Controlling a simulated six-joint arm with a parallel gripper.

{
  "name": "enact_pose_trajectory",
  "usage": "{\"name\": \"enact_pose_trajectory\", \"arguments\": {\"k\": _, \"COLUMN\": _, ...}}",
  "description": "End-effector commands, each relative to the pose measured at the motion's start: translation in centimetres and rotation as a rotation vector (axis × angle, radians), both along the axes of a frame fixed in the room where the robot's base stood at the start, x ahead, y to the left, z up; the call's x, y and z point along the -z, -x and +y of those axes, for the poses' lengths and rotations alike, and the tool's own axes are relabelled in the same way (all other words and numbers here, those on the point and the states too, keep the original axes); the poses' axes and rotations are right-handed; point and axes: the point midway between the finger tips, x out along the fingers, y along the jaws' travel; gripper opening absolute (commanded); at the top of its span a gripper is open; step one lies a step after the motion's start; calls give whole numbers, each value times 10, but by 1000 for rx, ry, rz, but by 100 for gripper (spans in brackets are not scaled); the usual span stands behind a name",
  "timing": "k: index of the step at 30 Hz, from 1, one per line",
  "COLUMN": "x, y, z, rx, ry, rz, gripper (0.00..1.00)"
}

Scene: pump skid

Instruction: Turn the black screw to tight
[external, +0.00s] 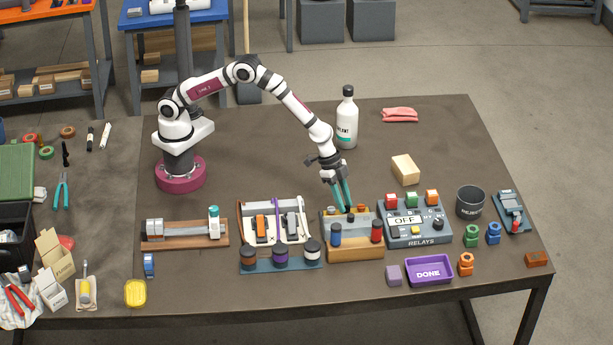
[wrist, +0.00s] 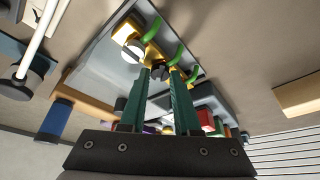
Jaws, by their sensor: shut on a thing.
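In the wrist view, my gripper (wrist: 160,72) is shut on a small black screw (wrist: 159,72) at the fingertips. The screw sits by brass pieces on the grey panel (wrist: 98,73). A paler slotted screw (wrist: 133,50) is up and left of it.
A relay box (external: 418,232) stands close on the right, and a board with levers (external: 290,222) on the left. Blue (external: 335,234) and red (external: 377,231) cylinders are at the terminal box's front. A bottle (external: 347,122) stands behind.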

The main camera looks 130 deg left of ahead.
Motion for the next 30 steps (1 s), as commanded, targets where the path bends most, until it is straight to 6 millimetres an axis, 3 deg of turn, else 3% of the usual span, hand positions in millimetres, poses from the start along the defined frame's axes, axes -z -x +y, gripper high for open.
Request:
{"name": "enact_pose_trajectory", "arguments": {"k": 15, "x": 1, "y": -1, "z": 5, "rx": 445, "ry": -1, "rz": 1, "gripper": 0}}
{"name": "enact_pose_trajectory", "arguments": {"k": 30, "x": 1, "y": -1, "z": 7, "rx": 636, "ry": -2, "rz": 3, "gripper": 0}}
